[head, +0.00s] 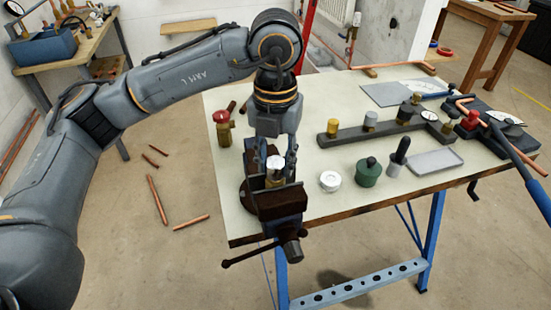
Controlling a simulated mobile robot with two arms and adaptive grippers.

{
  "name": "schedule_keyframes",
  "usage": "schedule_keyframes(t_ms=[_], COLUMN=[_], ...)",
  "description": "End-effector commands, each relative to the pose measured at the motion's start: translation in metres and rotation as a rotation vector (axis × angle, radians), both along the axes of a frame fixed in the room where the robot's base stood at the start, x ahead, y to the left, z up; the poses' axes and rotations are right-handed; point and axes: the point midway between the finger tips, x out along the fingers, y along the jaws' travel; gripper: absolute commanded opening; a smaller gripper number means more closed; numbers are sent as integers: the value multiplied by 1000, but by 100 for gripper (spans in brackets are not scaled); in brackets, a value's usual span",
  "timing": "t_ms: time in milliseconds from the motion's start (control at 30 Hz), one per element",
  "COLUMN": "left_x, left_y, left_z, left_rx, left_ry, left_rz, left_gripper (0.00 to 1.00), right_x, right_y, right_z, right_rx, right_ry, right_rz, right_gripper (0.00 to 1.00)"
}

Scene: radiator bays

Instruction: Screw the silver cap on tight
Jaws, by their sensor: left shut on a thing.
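My left gripper (276,162) points down over the dark vise (278,204) at the table's front edge. It is shut on a small silver cap (275,164), which sits between the fingers just above the vise jaws. The fingers partly hide the cap, and I cannot tell how far it is seated on what is below it. Another silver-topped fitting (370,119) stands on the dark manifold bar (350,134), beside a brass-topped one (332,127). My right gripper is not in view.
A red-topped brass valve (223,127) stands left of the vise. A white roll (330,181), a green pot (368,172), a brush (399,158) and a grey tray (435,161) stand to its right. A pipe bender (490,125) fills the right end.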

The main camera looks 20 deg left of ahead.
Motion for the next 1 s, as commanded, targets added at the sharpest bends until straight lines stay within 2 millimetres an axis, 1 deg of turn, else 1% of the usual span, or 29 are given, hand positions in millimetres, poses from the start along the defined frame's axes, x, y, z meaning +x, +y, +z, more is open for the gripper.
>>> schedule_keyframes(t_ms=[67,167,600,733,1000], left_x=[0,0,0,0,0], left_y=[0,0,0,0,0], left_z=[-3,-4,-4,-3,-2], left_rx=[0,0,0,0,0], left_ry=[-1,-2,0,-1,-1], left_rz=[-62,-215,-933,-1145,-1581], left_gripper=[0,0,0,0,0], right_x=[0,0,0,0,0], right_y=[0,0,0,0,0], right_z=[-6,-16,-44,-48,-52], right_rx=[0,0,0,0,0], right_ry=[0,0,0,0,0], right_rz=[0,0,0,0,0], right_gripper=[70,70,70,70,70])
